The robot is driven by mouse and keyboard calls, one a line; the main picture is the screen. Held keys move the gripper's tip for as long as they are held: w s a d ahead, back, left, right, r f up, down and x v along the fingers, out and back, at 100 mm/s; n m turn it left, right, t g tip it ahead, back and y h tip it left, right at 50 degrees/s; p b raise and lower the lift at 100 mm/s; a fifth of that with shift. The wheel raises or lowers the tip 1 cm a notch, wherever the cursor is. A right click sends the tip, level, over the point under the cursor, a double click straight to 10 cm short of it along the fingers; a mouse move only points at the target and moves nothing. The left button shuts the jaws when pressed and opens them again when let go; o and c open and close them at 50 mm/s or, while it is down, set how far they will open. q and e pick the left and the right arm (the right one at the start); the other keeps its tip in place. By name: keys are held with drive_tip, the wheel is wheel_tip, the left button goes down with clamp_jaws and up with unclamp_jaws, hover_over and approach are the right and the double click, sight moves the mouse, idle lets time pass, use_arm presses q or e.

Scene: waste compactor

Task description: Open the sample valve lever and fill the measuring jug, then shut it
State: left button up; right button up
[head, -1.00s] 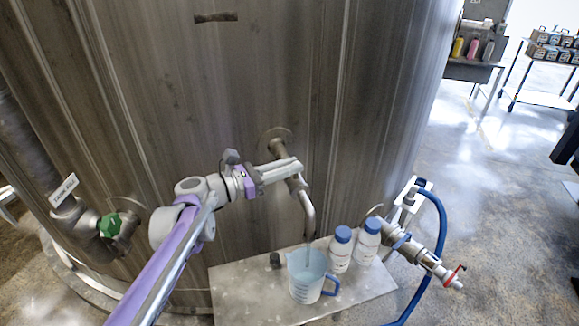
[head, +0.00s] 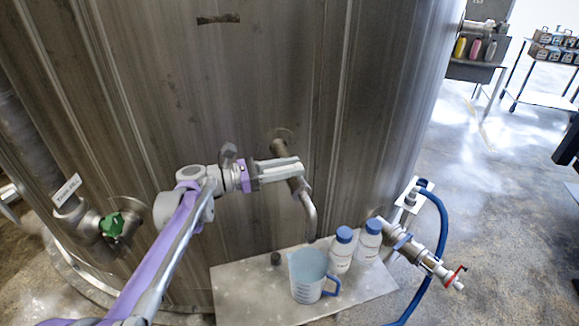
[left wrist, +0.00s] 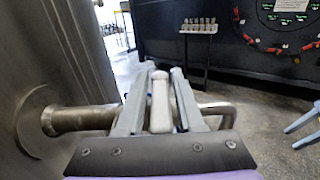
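My left gripper (head: 278,169) is at the sample valve on the tank wall. The wrist view shows the pale valve lever (left wrist: 160,103) lying between my two grey fingers (left wrist: 160,72), with only narrow strips beside it; they look closed on it. The sample valve's bent metal spout (head: 310,215) hangs down above the measuring jug (head: 306,278). The jug is clear with a blue handle, stands upright on the metal shelf (head: 240,300) and holds pale blue liquid. I see no stream between spout and jug. My right gripper is not in view.
Two white bottles with blue caps (head: 342,250) stand right of the jug, and a small dark cap (head: 275,259) lies left of it. A blue hose (head: 442,225) and a valve with a red handle (head: 455,274) are at the right. A green knob (head: 111,224) is at the left.

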use_arm(q)
drive_tip(key=shift+o, duration=0.8)
drive_tip(key=v, duration=1)
drive_tip(key=shift+a+b, duration=0.35)
drive_tip(key=shift+a, duration=0.05)
drive_tip(key=shift+r, duration=0.1)
drive_tip(key=shift+s, duration=0.1)
